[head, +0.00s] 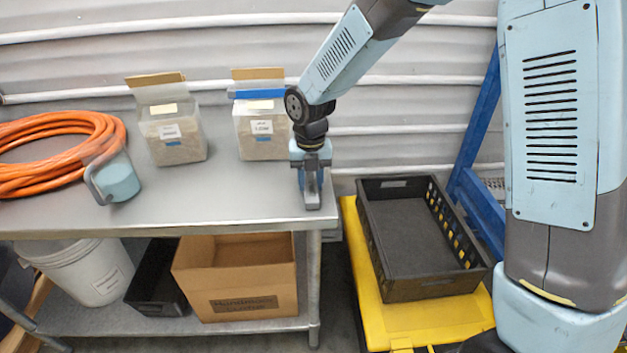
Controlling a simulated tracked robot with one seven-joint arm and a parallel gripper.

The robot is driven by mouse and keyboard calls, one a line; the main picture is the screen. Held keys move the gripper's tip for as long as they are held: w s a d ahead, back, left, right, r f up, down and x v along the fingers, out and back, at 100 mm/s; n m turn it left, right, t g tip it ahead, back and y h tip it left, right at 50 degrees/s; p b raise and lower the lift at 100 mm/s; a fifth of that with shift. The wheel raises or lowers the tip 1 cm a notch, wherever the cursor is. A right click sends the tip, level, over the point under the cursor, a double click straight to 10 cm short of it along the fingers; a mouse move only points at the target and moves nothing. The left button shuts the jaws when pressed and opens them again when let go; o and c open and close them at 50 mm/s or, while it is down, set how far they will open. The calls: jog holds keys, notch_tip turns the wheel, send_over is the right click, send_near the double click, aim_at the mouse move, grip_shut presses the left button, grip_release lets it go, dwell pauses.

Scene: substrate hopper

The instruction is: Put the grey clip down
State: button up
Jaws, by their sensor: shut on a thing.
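My gripper (312,192) points down at the right end of the grey metal table (235,205), close to its right edge. It is shut on the grey clip, a small grey piece that is hard to tell apart from the grey fingers around it. I cannot tell whether the clip touches the table top or is held just above it.
Two clear bins with labels (172,135) (262,130) stand at the table's back, the right one near my arm. A light blue scoop (120,180) and an orange hose (60,128) lie left. A black crate (425,288) sits on a yellow cart (415,322). The table's front middle is clear.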

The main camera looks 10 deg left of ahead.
jog(key=shift+f, duration=0.15)
jog(key=o, duration=1)
notch_tip(320, 180, up, 12)
jog(key=shift+r, duration=0.1)
